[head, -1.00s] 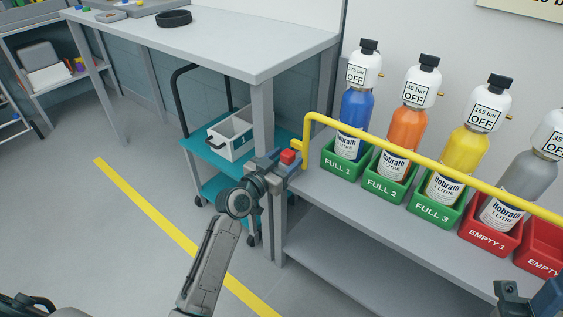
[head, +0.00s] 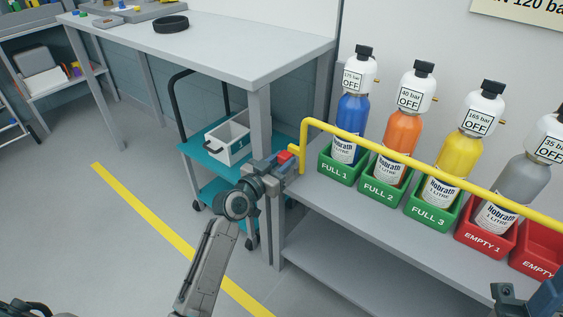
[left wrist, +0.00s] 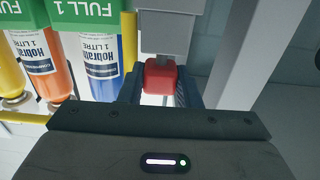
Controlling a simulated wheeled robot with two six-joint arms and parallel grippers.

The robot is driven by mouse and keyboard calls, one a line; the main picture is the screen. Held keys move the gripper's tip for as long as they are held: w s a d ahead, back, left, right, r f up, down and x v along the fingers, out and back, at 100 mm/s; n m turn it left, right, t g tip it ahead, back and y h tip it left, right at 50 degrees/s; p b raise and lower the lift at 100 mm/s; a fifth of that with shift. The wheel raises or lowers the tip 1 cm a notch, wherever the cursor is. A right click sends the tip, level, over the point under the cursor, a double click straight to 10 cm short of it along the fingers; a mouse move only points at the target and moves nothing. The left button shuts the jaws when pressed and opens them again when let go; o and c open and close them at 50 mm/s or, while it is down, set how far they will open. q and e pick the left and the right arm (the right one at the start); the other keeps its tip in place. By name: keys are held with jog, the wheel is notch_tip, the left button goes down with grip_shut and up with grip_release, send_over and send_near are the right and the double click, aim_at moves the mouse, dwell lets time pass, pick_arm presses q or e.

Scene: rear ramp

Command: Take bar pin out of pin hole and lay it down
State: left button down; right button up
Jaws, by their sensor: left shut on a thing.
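The bar pin shows as a red block-shaped head (head: 286,157) by the left end of the yellow bar (head: 400,158). My left gripper (head: 282,163) is shut on this red head. In the left wrist view the red head (left wrist: 160,76) sits between the dark fingers, close against a grey block (left wrist: 167,30).
Behind the bar, bottles stand in green bins (head: 383,190) and red bins (head: 485,236) on a grey bench (head: 350,225). A teal cart (head: 205,160) with a white crate (head: 229,140) stands behind my left gripper. The floor at left is clear.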

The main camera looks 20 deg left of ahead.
aim_at(281, 157)
pick_arm(q)
jog(key=shift+r+p, duration=2.25)
jog(key=shift+r, duration=0.7)
jog(key=shift+r, duration=0.1)
notch_tip(281, 157, up, 8)
jog(key=p, duration=0.6)
jog(key=shift+p, duration=0.3)
